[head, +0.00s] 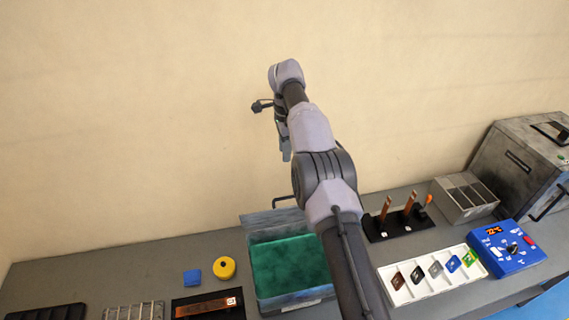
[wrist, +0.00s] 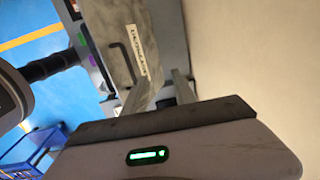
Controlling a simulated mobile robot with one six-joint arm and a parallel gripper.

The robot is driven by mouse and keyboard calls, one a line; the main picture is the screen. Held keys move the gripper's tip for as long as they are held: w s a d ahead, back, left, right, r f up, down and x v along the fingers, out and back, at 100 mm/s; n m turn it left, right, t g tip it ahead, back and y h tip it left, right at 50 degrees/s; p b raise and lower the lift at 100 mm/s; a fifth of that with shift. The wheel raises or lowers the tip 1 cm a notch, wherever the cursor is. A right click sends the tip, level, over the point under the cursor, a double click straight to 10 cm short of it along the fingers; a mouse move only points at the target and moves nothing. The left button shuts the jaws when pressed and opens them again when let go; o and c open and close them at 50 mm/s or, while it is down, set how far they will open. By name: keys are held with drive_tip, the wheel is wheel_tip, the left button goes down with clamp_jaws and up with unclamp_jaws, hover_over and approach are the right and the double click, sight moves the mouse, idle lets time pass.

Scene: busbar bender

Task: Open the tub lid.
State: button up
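The grey tub (head: 256,290) stands on the bench, and green liquid (head: 290,262) shows inside it. Its lid (head: 270,222) is raised along the tub's back edge, leaving the inside uncovered. A dark bar handle (head: 284,200) shows at the lid's top; my arm hides the tub's right side. My gripper (head: 286,154) is above and behind the tub, near the wall, apart from the lid. In the wrist view my gripper (wrist: 160,92) has its two fingers spread, with nothing held between them. A labelled grey panel (wrist: 115,60) with a handle lies beyond the fingers.
To the right are a black rack (head: 400,224), a white tray of chips (head: 430,274), a blue control box (head: 510,248) and a grey metal cabinet (head: 520,165).

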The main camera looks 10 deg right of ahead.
wheel_tip(320, 180, up, 5)
drive_tip(key=shift+s+f+p, duration=0.15)
drive_tip(key=shift+p, duration=0.8)
